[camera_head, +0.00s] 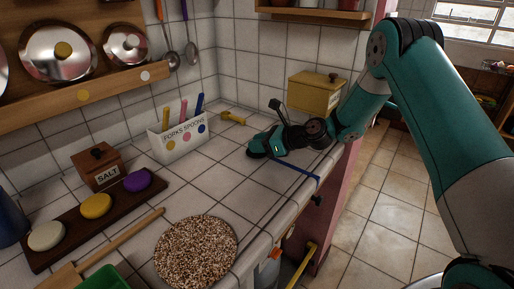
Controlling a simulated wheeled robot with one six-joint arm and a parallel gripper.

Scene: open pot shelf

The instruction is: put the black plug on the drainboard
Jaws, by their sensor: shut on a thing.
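My gripper (257,150) is low over the white tiled counter, near its right edge. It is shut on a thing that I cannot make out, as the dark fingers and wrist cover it. I cannot see the black plug as a separate thing anywhere. I cannot pick out a drainboard with certainty; the tiled counter (225,178) lies around and below my gripper.
A blue strip (297,169) lies by the counter edge beside my gripper. A yellow box (315,94) stands behind, a yellow tool (233,117) and a forks-and-spoons holder (182,142) to the left. A speckled round mat (196,250) lies in front. The tiles between are clear.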

